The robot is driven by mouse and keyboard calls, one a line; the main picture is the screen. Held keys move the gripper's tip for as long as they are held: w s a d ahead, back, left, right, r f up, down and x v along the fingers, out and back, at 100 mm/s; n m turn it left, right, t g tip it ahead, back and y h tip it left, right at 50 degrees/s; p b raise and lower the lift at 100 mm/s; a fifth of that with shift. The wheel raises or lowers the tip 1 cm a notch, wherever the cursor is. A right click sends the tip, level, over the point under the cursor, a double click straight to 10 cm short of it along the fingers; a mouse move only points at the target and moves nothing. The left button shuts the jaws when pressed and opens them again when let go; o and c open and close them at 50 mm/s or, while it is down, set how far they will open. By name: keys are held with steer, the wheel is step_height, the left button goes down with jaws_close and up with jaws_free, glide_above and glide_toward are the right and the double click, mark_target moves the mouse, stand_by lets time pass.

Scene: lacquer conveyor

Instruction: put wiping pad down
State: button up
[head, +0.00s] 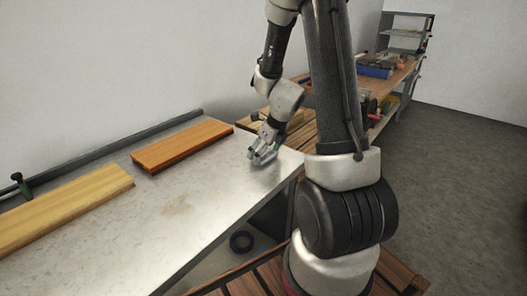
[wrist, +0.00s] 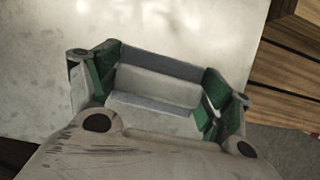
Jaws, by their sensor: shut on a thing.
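My gripper (wrist: 160,82) is shut on the wiping pad (wrist: 155,87), a pale grey block with darker grey edges, held between green-lined fingers in the wrist view. In the head view my gripper (head: 263,153) points down at the far right end of the pale metal tabletop (head: 215,190). The pad is hard to tell from the grey fingers there. Whether the pad touches the surface or hangs just above it cannot be told.
An orange-brown board (head: 182,145) and a yellowish board (head: 65,207) lie along the back of the tabletop. A workbench with a blue bin (head: 374,71) stands behind. A dark ring (head: 241,241) lies below the front edge.

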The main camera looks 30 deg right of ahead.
steer(key=shift+f, duration=0.4)
steer(key=o, duration=1.3)
